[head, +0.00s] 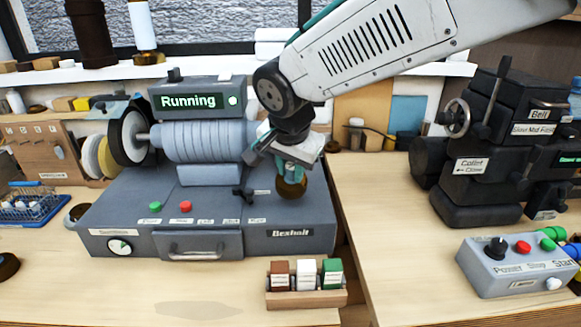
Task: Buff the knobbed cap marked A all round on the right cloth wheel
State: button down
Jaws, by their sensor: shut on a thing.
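My gripper (290,172) points down over the machine's right end, shut on a small brown-gold piece (291,188), which I take to be the knobbed cap. Its mark A cannot be read. The right cloth wheel is hidden behind my gripper and arm, so I cannot tell whether the cap touches it. A dark-rimmed wheel (131,137) shows on the left end of the shaft.
A wooden holder (306,299) with brown, white and green bars stands in front of the machine. A dark collet machine (480,160) and a grey button box (515,264) stand at the right. A blue wire basket (32,207) is at the left. The front bench middle-left is clear.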

jog(key=shift+r+m+t, duration=0.1)
jog(key=shift+m+t, duration=0.2)
jog(key=shift+m, duration=0.4)
jog(key=shift+w+r, duration=0.25)
jog(key=shift+w, duration=0.4)
jog(key=shift+w+r, duration=0.25)
jog(key=shift+w, duration=0.35)
jog(key=shift+w+r, duration=0.1)
jog(key=shift+w, duration=0.05)
jog(key=shift+d, duration=0.2)
jog(key=shift+a, duration=0.35)
jog(key=shift+d, duration=0.15)
jog(key=shift+d, duration=0.2)
jog(key=shift+s+f, duration=0.25)
jog(key=shift+s, duration=0.25)
jog(key=shift+s+f, duration=0.2)
jog(key=shift+s, duration=0.3)
